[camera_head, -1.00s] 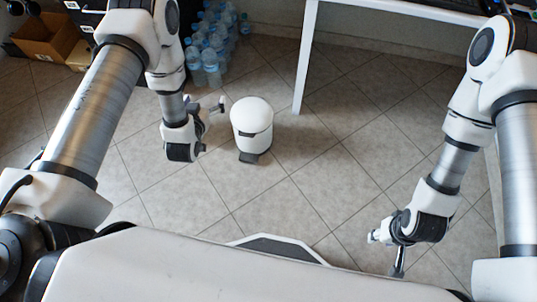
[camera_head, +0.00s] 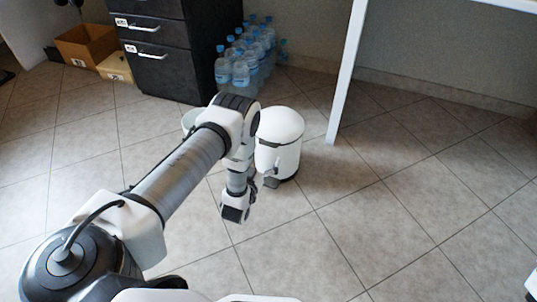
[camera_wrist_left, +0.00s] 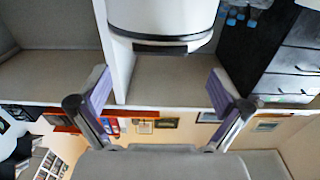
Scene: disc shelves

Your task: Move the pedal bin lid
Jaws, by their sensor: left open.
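The white pedal bin (camera_head: 279,158) stands upright on the tiled floor, with a domed white lid (camera_head: 281,122) that looks closed. My left gripper (camera_head: 268,180) is beside the bin's front in the head view, partly hidden by my arm. In the left wrist view, its two purple-padded fingers (camera_wrist_left: 158,92) are spread wide and empty. The bin (camera_wrist_left: 165,18) fills the top middle of that view, with a dark band and a black tab (camera_wrist_left: 160,48), just beyond the fingers; no contact shows. My right gripper is out of view.
Several water bottles (camera_head: 240,70) stand behind the bin, next to a black drawer unit (camera_head: 165,45). A white table leg (camera_head: 346,75) rises right of the bin. Cardboard boxes (camera_head: 88,45) are at the back left.

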